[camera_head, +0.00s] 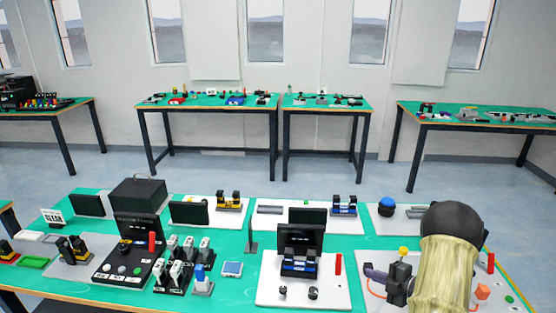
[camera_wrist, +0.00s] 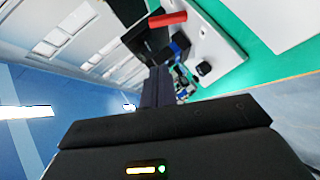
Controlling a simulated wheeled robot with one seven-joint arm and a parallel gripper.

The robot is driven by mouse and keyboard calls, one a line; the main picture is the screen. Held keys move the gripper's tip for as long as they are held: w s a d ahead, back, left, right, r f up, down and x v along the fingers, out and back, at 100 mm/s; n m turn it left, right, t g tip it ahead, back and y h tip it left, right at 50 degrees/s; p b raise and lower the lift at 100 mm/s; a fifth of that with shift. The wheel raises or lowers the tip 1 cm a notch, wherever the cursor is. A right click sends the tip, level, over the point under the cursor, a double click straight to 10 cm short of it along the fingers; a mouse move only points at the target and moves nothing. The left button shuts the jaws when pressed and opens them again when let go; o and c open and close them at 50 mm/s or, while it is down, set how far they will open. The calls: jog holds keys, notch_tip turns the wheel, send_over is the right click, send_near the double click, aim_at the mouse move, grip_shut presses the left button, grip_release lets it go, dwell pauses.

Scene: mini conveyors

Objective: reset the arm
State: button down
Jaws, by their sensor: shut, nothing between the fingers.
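My arm (camera_head: 445,265) stands at the right front in the head view, with a black rounded joint above a pale yellowish link. It covers part of the right-hand white board. I cannot make out my gripper in the head view. In the wrist view the dark gripper body fills the bottom, with a small lit indicator. The narrow dark fingers of my gripper (camera_wrist: 157,88) stick out beyond it, shut, with nothing held. The wrist view is tilted, with the room's wall at the left and a table at the upper right.
A green table (camera_head: 225,292) carries mini conveyor stations, black screens and white boards. A white board (camera_head: 325,296) with a red cylinder (camera_head: 338,264) lies left of my arm. A blue dome (camera_head: 386,204) stands behind it. More tables line the back, with open floor between.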

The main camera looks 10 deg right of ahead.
jog(key=w+a+r+m+g+h+p, duration=0.2)
jog(key=a+r+m+h, duration=0.55)
jog(key=r+m, duration=0.3)
jog(key=s+a+r+m+g, duration=0.1)
jog(key=s+a+m+g, duration=0.2)
jog(key=s, duration=0.7)
jog(key=s+a+r+m+g+p, duration=0.1)
jog(key=s+a+m+g, duration=0.3)
jog(key=s+a+m, duration=0.3)
jog(key=s+a, duration=0.3)
jog(key=s, duration=0.1)
jog(key=shift+a+r+m+h, duration=0.15)
jog(key=shift+r+m+h, duration=0.15)
jog(key=shift+m+h, duration=0.05)
jog(key=shift+s, duration=0.1)
